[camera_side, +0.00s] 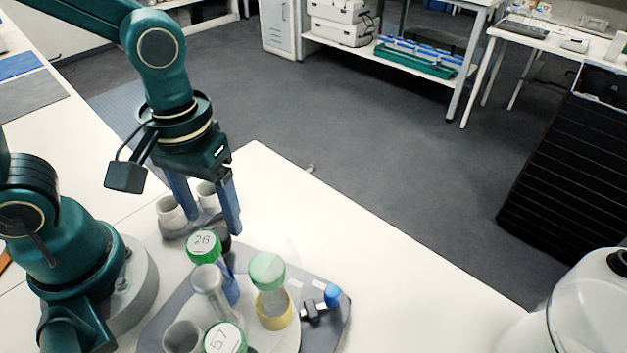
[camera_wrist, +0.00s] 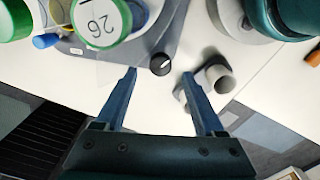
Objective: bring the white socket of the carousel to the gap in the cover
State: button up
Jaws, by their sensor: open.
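My gripper (camera_side: 211,224) is open and empty, pointing down. In the wrist view its fingertips (camera_wrist: 159,75) are on either side of a dark knob with a white mark (camera_wrist: 160,63), with space at both sides. The knob (camera_side: 222,242) is partly hidden in the side view. The carousel stands on a grey plate (camera_side: 338,328). It carries a tube with green cap 26 (camera_side: 204,245), another with cap 57 (camera_side: 225,338), and a green-capped vessel (camera_side: 268,270) in a yellow socket (camera_side: 273,314). A whitish open cylinder (camera_side: 182,338) may be the white socket. The clear cover is faint; its gap cannot be made out.
Two white cups (camera_side: 170,212) stand in a grey holder behind my gripper. A blue knob (camera_side: 332,294) sits at the plate's right side. A white rounded vessel (camera_side: 585,315) is at the far right. The white table (camera_side: 400,290) is clear between.

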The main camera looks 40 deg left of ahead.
aim_at(218, 234)
jog(key=shift+r, duration=0.85)
jog(key=n, duration=1.2)
jog(key=shift+f, duration=0.15)
jog(key=shift+s+f, duration=0.1)
jog(key=shift+f, duration=2.4)
grip_shut()
